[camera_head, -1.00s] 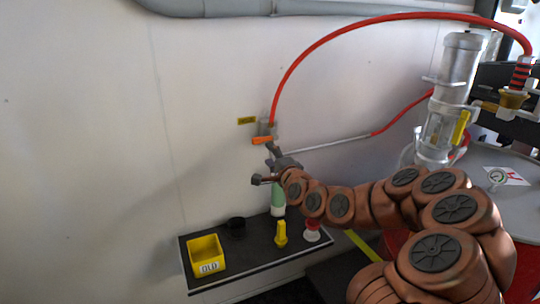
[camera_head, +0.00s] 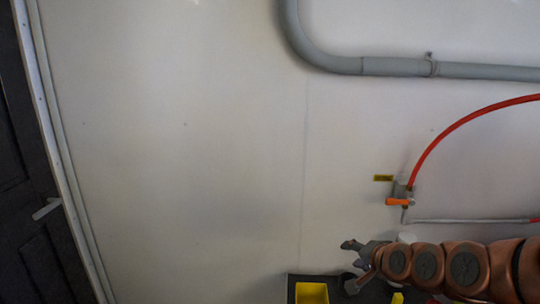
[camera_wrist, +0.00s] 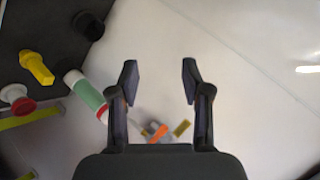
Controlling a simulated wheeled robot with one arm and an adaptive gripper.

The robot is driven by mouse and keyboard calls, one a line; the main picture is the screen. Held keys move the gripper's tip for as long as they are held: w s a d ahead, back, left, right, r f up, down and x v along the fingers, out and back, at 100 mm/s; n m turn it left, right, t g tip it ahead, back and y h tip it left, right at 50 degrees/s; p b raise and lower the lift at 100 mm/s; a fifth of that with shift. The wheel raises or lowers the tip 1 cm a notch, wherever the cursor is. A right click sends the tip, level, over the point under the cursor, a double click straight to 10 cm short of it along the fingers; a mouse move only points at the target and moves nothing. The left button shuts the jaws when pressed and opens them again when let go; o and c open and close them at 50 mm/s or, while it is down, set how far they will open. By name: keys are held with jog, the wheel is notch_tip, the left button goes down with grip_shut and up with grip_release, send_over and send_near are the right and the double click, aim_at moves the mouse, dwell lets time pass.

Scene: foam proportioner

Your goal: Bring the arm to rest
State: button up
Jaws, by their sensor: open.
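My gripper (camera_head: 355,262) is at the lower right in the head view, in front of the white wall and over the shelf. In the wrist view my gripper (camera_wrist: 160,85) is open, with its two dark fingers apart and nothing between them. My copper-coloured arm comes in from the right edge in the head view; most of it is out of frame.
A dark shelf (camera_head: 295,288) bears a yellow bin (camera_head: 311,293). The wrist view shows a green-and-white bottle (camera_wrist: 88,94), a yellow piece (camera_wrist: 36,67), a red-and-white piece (camera_wrist: 17,98) and a black cup (camera_wrist: 88,25). An orange-handled valve (camera_head: 398,202) with red hose (camera_head: 450,128) is on the wall.

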jog(key=s+a+r+n+g+h+p, duration=0.1)
jog(key=s+n+g, duration=0.3)
jog(key=s, duration=1.5)
jog(key=s+a+r+n+g+h+p, duration=0.2)
jog(key=s+n+g, duration=0.3)
jog(key=s, duration=1.4)
jog(key=a+g+p, duration=0.1)
jog(key=g, duration=0.2)
jog(key=shift+s+g+p, duration=0.2)
jog(key=shift+g+p, duration=0.1)
jog(key=shift+p, duration=0.1)
jog(key=shift+c, duration=0.6)
jog(key=shift+d, duration=0.1)
